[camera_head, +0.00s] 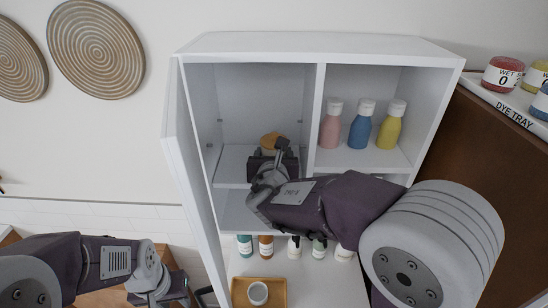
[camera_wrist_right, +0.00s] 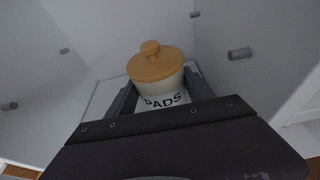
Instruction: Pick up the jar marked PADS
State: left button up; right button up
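The jar marked PADS (camera_wrist_right: 165,100) is cream with a tan knobbed lid and shows upright in the right wrist view. In the head view only its tan lid (camera_head: 271,140) shows clearly, in the cabinet's left compartment; my right gripper (camera_head: 273,160) hides the rest. My right gripper's fingers (camera_wrist_right: 161,90) stand on either side of the jar's body, close to it. I cannot tell whether both fingers press on it. My left gripper (camera_head: 172,292) is low at the left, outside the cabinet, partly cut off by the frame edge.
The white cabinet (camera_head: 300,45) has an open door (camera_head: 190,170) at left and a divider right of the jar. Pink (camera_head: 330,125), blue (camera_head: 361,128) and yellow (camera_head: 391,128) bottles stand in the right compartment. Several bottles and a wooden tray (camera_head: 240,300) are below.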

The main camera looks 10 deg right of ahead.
jog(key=shift+s, duration=0.1)
jog(key=c, duration=0.5)
jog(key=shift+c, duration=1.4)
jog(key=shift+w+f, duration=0.1)
jog(key=shift+w, duration=0.25)
jog(key=shift+s+r+b, duration=0.15)
jog(key=shift+r+b, duration=0.15)
jog(key=shift+b, duration=0.05)
notch_tip(320, 180, up, 7)
jog(key=shift+s+f+p, duration=0.15)
jog(key=shift+f+p, duration=0.05)
jog(key=shift+p, duration=0.25)
jog(key=s+a+p, duration=0.2)
jog(key=s, duration=0.7)
jog(key=s+a+p, duration=0.2)
jog(key=s, duration=0.8)
jog(key=shift+s+p, duration=0.15)
jog(key=shift+p, duration=0.15)
